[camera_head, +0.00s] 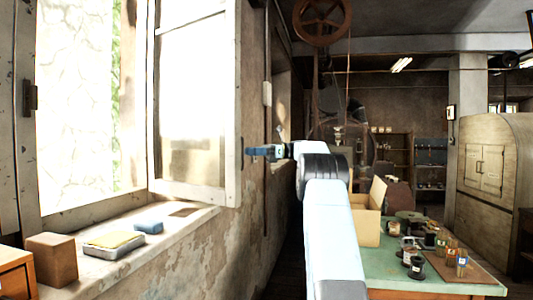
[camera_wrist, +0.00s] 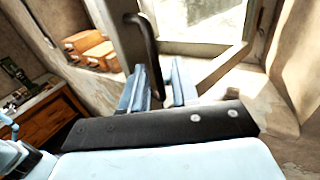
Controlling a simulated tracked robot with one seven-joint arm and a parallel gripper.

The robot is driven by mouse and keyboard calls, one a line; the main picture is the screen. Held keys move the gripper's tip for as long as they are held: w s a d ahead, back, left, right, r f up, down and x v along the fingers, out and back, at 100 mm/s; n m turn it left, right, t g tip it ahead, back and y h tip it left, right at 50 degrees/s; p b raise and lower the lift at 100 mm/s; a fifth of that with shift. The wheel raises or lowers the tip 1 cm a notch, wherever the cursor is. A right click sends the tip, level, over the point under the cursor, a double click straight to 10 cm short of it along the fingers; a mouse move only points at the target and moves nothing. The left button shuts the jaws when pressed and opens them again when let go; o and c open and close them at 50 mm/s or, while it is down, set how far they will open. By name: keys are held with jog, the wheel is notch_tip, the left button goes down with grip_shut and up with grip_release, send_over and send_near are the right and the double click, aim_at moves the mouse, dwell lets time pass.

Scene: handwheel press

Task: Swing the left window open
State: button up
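The window (camera_head: 75,100) is on the left in the head view. A pale-framed sash (camera_head: 233,130) stands at an angle to the opening, its free edge toward my gripper. My gripper (camera_head: 250,152) is level with the sash's lower part, at that edge. In the wrist view, a dark curved handle (camera_wrist: 147,45) is fixed to the sash frame (camera_wrist: 128,45). The two blue fingers of my gripper (camera_wrist: 158,88) are apart, and the handle's lower end lies between them. I cannot tell whether either finger touches it.
A green table (camera_head: 400,268) with jars and a carton (camera_head: 370,215) stands at right. A large cabinet (camera_head: 495,175) is beyond it.

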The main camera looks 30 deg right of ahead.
jog(key=s+d, duration=0.1)
jog(key=d, duration=0.8)
dwell(0.3)
jog(key=shift+s+f, duration=0.1)
jog(key=shift+s, duration=0.05)
